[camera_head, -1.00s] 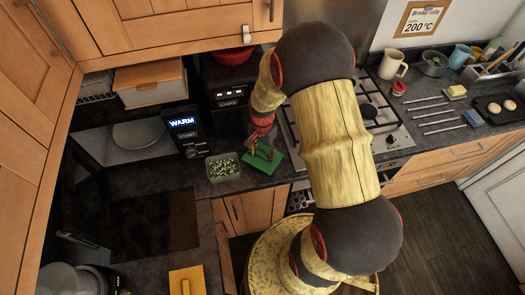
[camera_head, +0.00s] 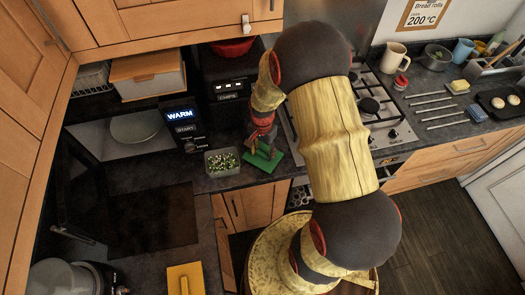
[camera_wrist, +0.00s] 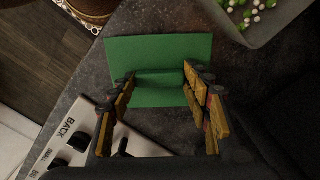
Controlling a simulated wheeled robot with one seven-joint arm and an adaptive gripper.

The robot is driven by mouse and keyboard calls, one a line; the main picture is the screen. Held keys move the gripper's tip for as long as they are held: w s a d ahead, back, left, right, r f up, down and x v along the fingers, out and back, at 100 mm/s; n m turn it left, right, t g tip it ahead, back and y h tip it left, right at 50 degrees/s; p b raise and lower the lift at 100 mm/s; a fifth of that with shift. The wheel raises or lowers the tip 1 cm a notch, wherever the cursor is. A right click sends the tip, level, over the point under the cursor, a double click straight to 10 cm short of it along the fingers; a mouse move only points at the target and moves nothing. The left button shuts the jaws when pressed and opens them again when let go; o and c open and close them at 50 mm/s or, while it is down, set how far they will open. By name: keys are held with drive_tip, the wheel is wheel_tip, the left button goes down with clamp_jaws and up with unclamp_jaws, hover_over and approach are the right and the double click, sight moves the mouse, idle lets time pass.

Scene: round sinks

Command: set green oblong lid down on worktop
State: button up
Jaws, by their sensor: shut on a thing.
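The green oblong lid (camera_head: 266,162) is at the front strip of the dark worktop (camera_head: 220,187), just right of a clear tub of chopped greens. My gripper (camera_head: 262,143) points down over it, partly hidden by my arm in the head view. In the wrist view the flat lid (camera_wrist: 158,50) has a raised green grip across its middle. The fingers of my gripper (camera_wrist: 157,82) are at both ends of this grip, shut on it. The lid lies level or nearly so. I cannot tell whether its underside touches the worktop.
The tub of greens (camera_head: 222,161) stands close by the lid. The gas hob (camera_head: 372,105) is to the right, a black appliance marked CHIPS (camera_head: 228,85) behind. A microwave (camera_head: 135,130) is at the left. Worktop left of the tub is partly bare.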

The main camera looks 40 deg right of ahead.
drive_tip(key=shift+f, duration=0.45)
drive_tip(key=o, duration=1.1)
wheel_tip(320, 180, up, 12)
